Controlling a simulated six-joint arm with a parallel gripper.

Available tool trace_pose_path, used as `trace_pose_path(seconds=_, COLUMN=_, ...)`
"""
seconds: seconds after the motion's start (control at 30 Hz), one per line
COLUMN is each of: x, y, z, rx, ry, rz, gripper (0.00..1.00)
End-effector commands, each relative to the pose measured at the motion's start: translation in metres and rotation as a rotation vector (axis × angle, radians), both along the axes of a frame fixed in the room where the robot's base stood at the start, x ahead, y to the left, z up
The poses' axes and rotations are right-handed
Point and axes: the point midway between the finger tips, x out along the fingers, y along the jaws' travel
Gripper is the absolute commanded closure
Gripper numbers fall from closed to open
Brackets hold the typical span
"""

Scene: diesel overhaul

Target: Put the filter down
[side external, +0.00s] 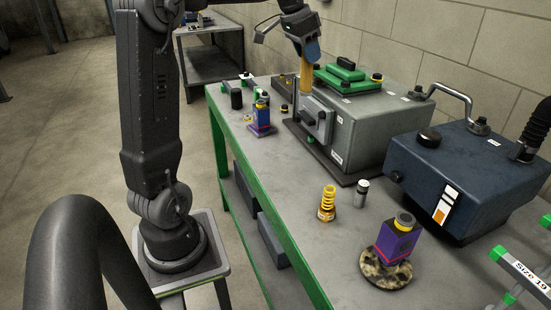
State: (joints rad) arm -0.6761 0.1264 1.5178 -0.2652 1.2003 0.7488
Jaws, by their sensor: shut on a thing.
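My gripper (309,50) is at the top centre, pointing down, with blue-grey fingers. It is shut on a slim yellow-orange cylinder, which looks like the filter (306,78). The filter is about upright at the left end of the grey engine block (364,125), just above a grey housing (317,117) on that end. I cannot tell whether the filter's lower end touches the housing or is apart from it.
The green-edged bench (290,197) holds a purple box (262,117) at the back left. A yellow spring (327,200), a small silver cylinder (361,193) and another purple box (395,237) on a stained round pad stand in front. A dark blue tank (455,175) is right. The bench's left-middle is clear.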

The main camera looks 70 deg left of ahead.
Motion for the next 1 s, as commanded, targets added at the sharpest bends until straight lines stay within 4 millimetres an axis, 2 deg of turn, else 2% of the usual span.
trace_pose_path(seconds=0.03, x=-0.013, y=0.013, z=0.0, rx=0.001, ry=-0.002, rz=0.045, gripper=0.87)
trace_pose_path(seconds=0.1, x=-0.026, y=0.025, z=-0.002, rx=0.001, ry=-0.001, rz=0.09, gripper=0.87)
trace_pose_path(seconds=0.37, x=-0.069, y=0.056, z=-0.007, rx=0.002, ry=-0.002, rz=0.225, gripper=0.87)
trace_pose_path(seconds=0.63, x=-0.065, y=0.053, z=-0.065, rx=-0.002, ry=0.002, rz=0.213, gripper=0.87)
trace_pose_path(seconds=0.8, x=-0.065, y=0.053, z=-0.111, rx=-0.005, ry=0.004, rz=0.212, gripper=0.87)
trace_pose_path(seconds=1.0, x=-0.065, y=0.053, z=-0.146, rx=-0.001, ry=0.002, rz=0.212, gripper=0.87)
